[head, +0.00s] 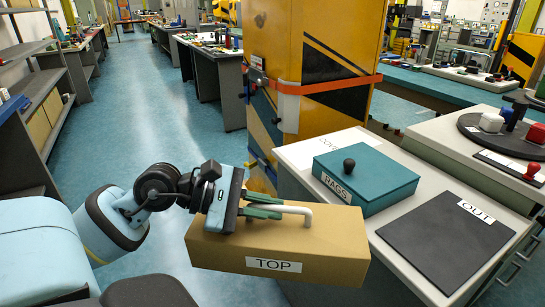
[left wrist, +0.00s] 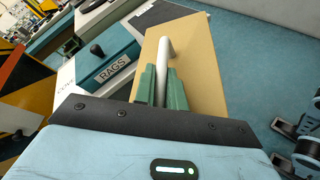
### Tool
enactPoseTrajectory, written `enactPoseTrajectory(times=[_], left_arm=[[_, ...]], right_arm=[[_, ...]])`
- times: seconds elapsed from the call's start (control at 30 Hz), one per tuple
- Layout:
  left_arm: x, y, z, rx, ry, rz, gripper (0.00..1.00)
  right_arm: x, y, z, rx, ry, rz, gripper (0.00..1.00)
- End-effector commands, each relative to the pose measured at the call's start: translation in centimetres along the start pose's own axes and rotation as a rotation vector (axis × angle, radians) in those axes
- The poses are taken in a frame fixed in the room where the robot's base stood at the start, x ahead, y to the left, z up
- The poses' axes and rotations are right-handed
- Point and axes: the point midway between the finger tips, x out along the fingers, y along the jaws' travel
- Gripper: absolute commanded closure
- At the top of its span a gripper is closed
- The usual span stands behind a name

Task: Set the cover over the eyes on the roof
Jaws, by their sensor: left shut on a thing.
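The cover is a tan box marked TOP (head: 330,251) with a white bar handle (head: 306,213) on its upper face. My left gripper (head: 275,207) is shut on this handle. It holds the cover roughly level, left of the grey bench, seemingly in the air over the floor. In the left wrist view the green fingers (left wrist: 161,84) sit on both sides of the handle (left wrist: 167,55), with the tan cover (left wrist: 208,60) beneath. I cannot make out the eyes or the roof in either view.
The bench (head: 296,152) carries a partly hidden printed label, a teal RAGS box (head: 368,182) with a black knob, and a black OUT mat (head: 440,238). A yellow-and-black striped cabinet (head: 345,45) stands behind. Open blue floor (head: 150,120) lies at the left.

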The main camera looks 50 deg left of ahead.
Motion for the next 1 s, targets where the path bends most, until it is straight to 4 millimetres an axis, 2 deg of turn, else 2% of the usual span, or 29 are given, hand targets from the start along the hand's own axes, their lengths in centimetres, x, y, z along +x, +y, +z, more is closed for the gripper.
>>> enactPoseTrajectory(times=[0.03,0.2,0.4,1.0], left_arm=[[0.9,-1.0,1.0,0.015,-0.026,-0.028,1.0],[3.1,-4.1,3.4,0.048,-0.087,-0.108,1.0],[5.1,-6.7,5.8,0.087,-0.145,-0.176,1.0],[5.5,-7.2,6.2,0.091,-0.151,-0.191,1.0]], right_arm=[[0.0,0.0,-0.1,-0.001,0.002,0.0,1.0],[0.0,0.1,-0.1,-0.005,0.001,0.0,1.0],[0.0,0.3,0.0,-0.014,0.0,-0.001,1.0],[-0.4,0.1,0.3,-0.008,-0.008,-0.001,1.0]])
